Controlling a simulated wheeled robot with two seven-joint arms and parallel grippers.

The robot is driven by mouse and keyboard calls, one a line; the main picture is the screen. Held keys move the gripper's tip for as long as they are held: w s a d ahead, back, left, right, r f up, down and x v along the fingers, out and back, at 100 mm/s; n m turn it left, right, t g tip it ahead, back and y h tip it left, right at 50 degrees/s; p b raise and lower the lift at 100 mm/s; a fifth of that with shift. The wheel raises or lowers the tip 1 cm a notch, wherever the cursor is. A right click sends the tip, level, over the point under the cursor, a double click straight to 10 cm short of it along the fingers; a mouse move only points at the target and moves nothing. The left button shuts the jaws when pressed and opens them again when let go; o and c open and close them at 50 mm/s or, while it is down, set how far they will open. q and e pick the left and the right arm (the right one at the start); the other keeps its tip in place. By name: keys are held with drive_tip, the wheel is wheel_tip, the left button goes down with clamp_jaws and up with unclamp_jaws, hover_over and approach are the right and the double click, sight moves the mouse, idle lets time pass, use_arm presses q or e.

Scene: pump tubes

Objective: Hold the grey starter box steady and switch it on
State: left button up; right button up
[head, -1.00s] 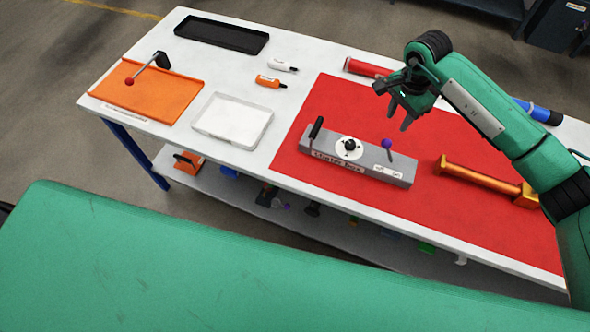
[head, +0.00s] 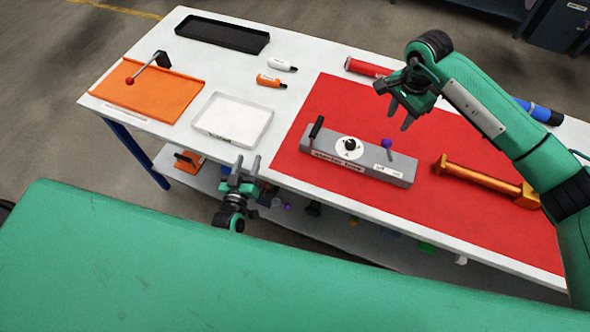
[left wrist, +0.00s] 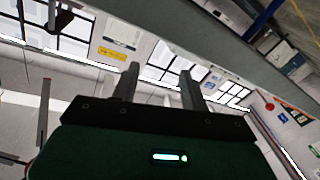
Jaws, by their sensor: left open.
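The grey starter box (head: 332,162) lies on the red mat (head: 340,95) in the head view. It has a black handle (head: 316,127) at its left end, a black knob (head: 348,145) on a white dial, and a lever with a purple ball (head: 386,143) near its right end. My left gripper (head: 245,164) is open and empty at the table's front edge, left of the box and apart from it. Its parted fingers (left wrist: 157,85) show in the left wrist view with nothing between them. My right gripper (head: 399,115) appears open and empty above the mat, behind the box.
An orange-gold part (head: 485,180) lies right of the box. A white tray (head: 232,120), an orange panel (head: 150,98) with a red-knobbed lever, a black tray (head: 222,33) and two small bottles stand left of the mat. Red and blue tubes (head: 541,111) lie at the back.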

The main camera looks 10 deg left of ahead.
sight(313, 132)
use_arm(q)
drive_tip(key=d+r+h, duration=0.1)
drive_tip(key=d, duration=0.3)
drive_tip(key=s+d+r+h, duration=0.1)
drive_tip(key=d+r, duration=0.1)
drive_tip(key=d, duration=0.3)
drive_tip(key=d+r+n+h, duration=0.1)
drive_tip(key=d+r, duration=0.1)
drive_tip(key=d, duration=0.3)
drive_tip(key=shift+s+d+g, duration=0.2)
drive_tip(key=shift+s+g, duration=0.1)
drive_tip(key=shift+s, duration=0.1)
drive_tip(key=shift+w+d+r, duration=0.1)
drive_tip(key=shift+d+r, duration=0.05)
drive_tip(key=shift+d, duration=0.1)
drive_tip(key=w, duration=0.4)
drive_tip(key=w+d, duration=0.1)
drive_tip(key=w, duration=0.4)
drive_tip(key=w+d, duration=0.1)
drive_tip(key=w, duration=0.3)
drive_tip(key=shift+w, duration=0.2)
